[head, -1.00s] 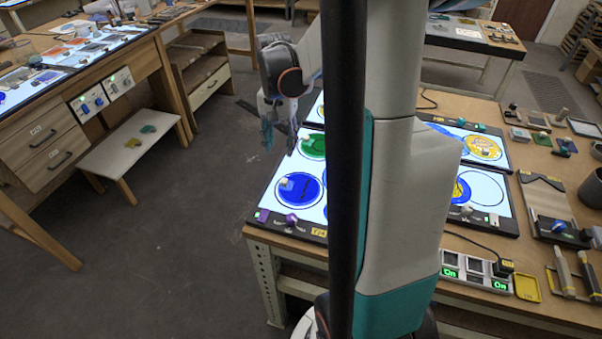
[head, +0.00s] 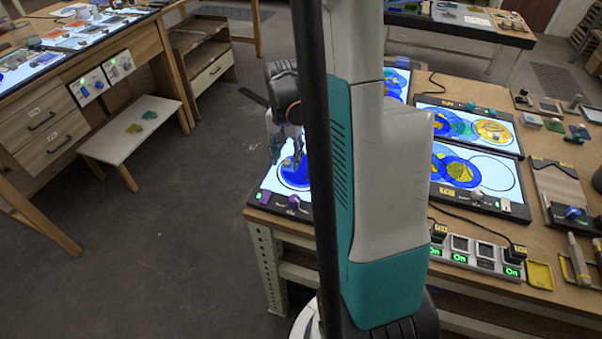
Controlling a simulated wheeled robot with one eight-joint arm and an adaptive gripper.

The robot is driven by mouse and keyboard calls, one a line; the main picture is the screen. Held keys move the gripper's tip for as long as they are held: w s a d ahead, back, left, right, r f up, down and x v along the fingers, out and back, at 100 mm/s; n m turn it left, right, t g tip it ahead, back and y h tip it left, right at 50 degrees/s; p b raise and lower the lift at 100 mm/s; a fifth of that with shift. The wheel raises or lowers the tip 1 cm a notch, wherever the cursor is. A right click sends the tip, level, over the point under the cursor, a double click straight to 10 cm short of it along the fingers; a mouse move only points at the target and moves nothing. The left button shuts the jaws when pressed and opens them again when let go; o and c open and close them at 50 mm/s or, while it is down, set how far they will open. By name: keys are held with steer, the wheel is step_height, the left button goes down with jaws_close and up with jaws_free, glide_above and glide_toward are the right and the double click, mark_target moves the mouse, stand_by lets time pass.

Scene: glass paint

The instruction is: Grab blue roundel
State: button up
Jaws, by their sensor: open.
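A blue roundel (head: 293,179) lies on a lit light panel (head: 266,187) near the left front corner of the bench. My gripper (head: 284,154) is open and hangs in front of it in the picture, covering part of it. I cannot tell whether the fingers touch it. My arm and a dark upright hide the rest of that panel. Other blue glass discs show on the right-hand panel (head: 503,194), one with a yellow piece (head: 461,171) over it.
A farther lit panel (head: 508,126) holds blue, teal and yellow glass. A power strip (head: 480,254), a yellow tray (head: 540,275) and tools lie at the bench's right front. A low stool (head: 110,150) stands at left. The floor between benches is clear.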

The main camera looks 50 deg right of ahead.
steer(key=shift+f, duration=0.65)
steer(key=shift+r, duration=0.1)
steer(key=shift+c, duration=0.6)
jaws_close()
